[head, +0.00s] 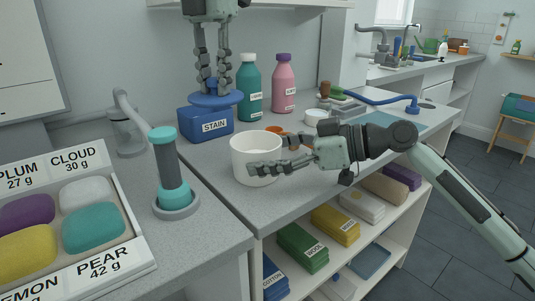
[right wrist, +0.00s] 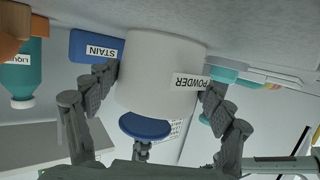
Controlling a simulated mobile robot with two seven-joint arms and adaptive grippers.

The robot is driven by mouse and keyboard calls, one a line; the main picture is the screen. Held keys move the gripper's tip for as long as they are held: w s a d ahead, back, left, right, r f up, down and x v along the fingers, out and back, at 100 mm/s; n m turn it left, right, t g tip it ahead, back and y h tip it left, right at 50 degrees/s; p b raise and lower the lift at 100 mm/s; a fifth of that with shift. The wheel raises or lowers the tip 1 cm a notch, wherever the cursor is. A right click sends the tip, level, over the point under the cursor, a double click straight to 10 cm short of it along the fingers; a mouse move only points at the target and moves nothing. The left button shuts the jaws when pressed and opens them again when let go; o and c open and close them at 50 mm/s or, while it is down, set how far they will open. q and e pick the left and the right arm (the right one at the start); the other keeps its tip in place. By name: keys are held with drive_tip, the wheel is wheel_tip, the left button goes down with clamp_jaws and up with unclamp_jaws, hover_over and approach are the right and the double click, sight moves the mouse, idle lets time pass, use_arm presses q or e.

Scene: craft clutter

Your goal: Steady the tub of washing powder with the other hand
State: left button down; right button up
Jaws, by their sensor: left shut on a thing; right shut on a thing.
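The white tub (head: 256,160), labelled POWDER in the right wrist view (right wrist: 160,70), stands upright on the grey counter near its front edge. Its top is open in the head view. My right gripper (head: 270,156) is shut around the tub from the right, with a finger on either side of it in the right wrist view (right wrist: 158,96). My left gripper (head: 212,86) points down and is shut on the top of a round blue lid (head: 214,100). The lid is in the air, behind and left of the tub and apart from it.
A blue STAIN box (head: 206,126) stands behind the tub, with teal (head: 249,90) and pink (head: 283,84) bottles beyond. A teal-topped grey cylinder (head: 170,170) and a tray of coloured bars (head: 128,240) are left. Shelves (head: 330,262) lie below the counter.

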drive_tip(key=shift+d+f, duration=0.1)
drive_tip(key=shift+f, duration=0.15)
drive_tip(key=o, duration=1.3)
drive_tip(key=shift+w, duration=0.1)
drive_tip(key=shift+o, duration=0.5)
drive_tip(key=shift+r, duration=0.1)
drive_tip(key=shift+r, duration=0.1)
